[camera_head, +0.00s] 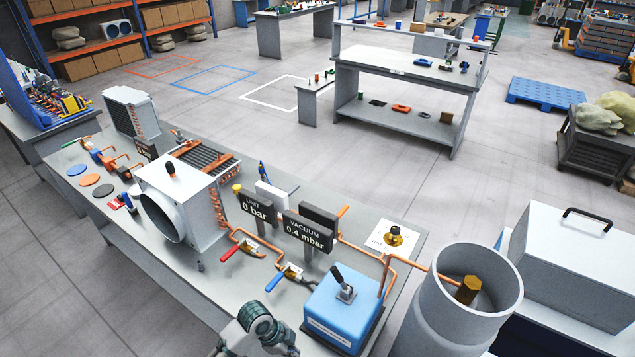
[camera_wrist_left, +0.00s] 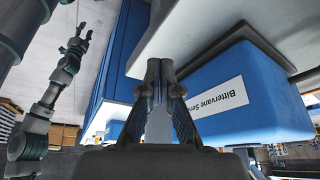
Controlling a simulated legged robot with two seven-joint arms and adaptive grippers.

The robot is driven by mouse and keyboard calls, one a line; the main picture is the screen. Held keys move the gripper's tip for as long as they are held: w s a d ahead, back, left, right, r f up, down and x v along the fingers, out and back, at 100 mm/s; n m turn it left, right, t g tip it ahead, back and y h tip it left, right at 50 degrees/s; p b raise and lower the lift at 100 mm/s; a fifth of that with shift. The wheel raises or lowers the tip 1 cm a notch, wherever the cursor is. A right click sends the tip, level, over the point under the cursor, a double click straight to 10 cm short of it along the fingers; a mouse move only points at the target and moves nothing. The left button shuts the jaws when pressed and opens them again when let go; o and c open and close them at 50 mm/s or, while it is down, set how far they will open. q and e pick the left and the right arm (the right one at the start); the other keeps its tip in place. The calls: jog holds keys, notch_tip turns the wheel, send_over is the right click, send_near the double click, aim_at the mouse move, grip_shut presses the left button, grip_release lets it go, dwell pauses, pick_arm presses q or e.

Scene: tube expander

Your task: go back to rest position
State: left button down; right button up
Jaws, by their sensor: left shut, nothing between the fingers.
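My left gripper shows in the left wrist view (camera_wrist_left: 160,68), its two fingers closed together with nothing between them. In that view a blue box with a white "Bittervane" label (camera_wrist_left: 268,98) is just right of the fingers, with a visible gap. In the head view, part of my left arm (camera_head: 257,328) shows at the bottom edge, left of the blue box with a black lever (camera_head: 345,312); its fingertips cannot be made out there.
A grey cylinder (camera_head: 440,320) stands right of the blue box. Open floor lies beyond the bench.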

pick_arm(q)
jog(key=s+a+f+n+t+y, duration=0.2)
jog(key=s+a+n, duration=0.5)
jog(key=s+n, duration=0.15)
jog(key=s+a+f+n+t+y, duration=0.2)
jog(key=s+a+n, duration=0.5)
jog(key=s+n, duration=0.15)
jog(key=s+f+g+b, duration=0.2)
jog(key=s+f, duration=0.1)
jog(key=f, duration=2.6)
jog(key=s+a+f+b, duration=0.1)
jog(key=s+f, duration=0.7)
jog(key=s+a+f, duration=0.2)
jog(key=s+f, duration=0.7)
jog(key=shift+s+a+g+b, duration=0.2)
jog(key=shift+a+g+b, duration=0.05)
jog(key=shift+g+b, duration=0.15)
jog(key=shift+m, duration=0.3)
